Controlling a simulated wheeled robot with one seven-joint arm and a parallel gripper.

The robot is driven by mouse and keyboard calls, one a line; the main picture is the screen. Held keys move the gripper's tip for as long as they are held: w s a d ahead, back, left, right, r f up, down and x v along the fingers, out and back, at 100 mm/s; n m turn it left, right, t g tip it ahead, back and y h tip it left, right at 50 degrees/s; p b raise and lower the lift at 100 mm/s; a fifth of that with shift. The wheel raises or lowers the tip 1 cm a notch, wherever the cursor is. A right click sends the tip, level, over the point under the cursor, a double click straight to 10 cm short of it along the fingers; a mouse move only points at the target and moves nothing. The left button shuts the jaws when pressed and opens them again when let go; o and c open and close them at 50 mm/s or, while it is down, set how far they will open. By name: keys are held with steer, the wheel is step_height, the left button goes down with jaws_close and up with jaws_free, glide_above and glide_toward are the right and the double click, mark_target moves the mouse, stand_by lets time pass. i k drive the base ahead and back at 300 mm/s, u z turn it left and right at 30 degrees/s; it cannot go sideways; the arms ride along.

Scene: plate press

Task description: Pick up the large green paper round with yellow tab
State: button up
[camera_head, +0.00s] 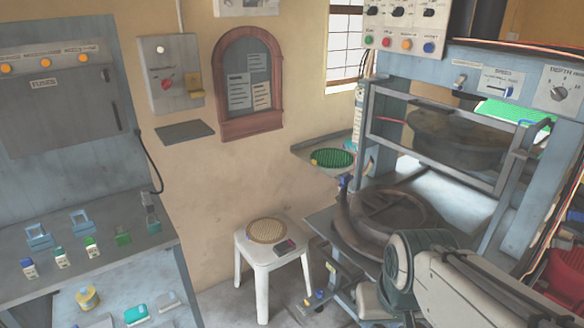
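A green round (332,157) with a dark ribbed or gridded top lies on a small grey wall shelf (303,154) near the middle of the view, left of the press. A yellow tab on it is too small to make out. My arm reaches in from the lower right, in front of the press, well below and to the right of the green round. My gripper's fingers do not show.
A white stool (254,248) holds a tan woven round and a small dark item. The blue-grey press (380,92) with a barred guard (440,150) fills the right. A blue-grey bench (100,262) with small coloured items stands left. Floor shows around the stool.

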mark_target(327, 158)
steer(key=u, duration=0.2)
steer(key=k, duration=0.55)
steer(key=u, duration=0.85)
steer(key=i, duration=1.55)
steer(key=z, duration=0.85)
steer(key=i, duration=1.25)
steer(key=z, duration=0.85)
